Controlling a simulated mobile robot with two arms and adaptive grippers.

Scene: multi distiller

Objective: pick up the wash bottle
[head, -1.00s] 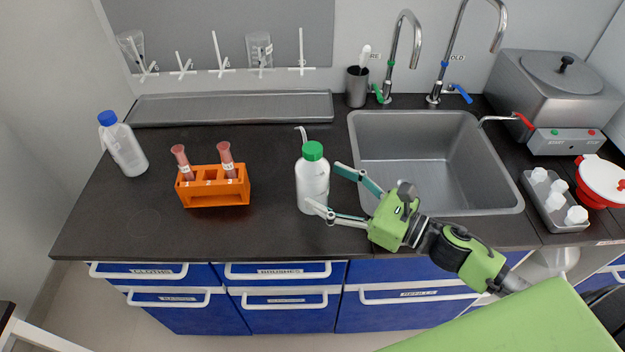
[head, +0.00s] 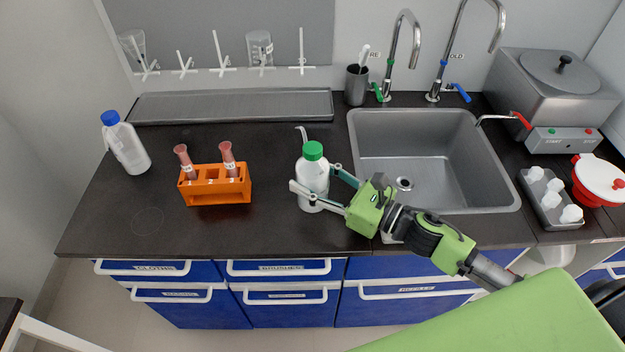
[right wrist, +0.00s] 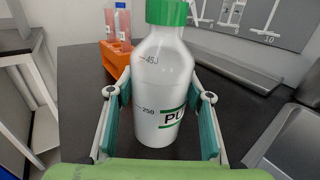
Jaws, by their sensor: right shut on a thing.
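The wash bottle (head: 313,172) is white with a green cap and a thin bent spout. It stands upright on the dark counter, left of the sink. My right gripper (head: 316,186) has its fingers on either side of the bottle body and is shut on it. In the right wrist view the bottle (right wrist: 162,85) fills the middle, between the teal finger pads of my right gripper (right wrist: 163,120). My left gripper is not in view.
An orange rack (head: 214,187) with two tubes stands to the left. A blue-capped bottle (head: 126,146) is further left. The sink (head: 436,160) with two taps lies to the right. A long grey tray (head: 232,106) runs along the back.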

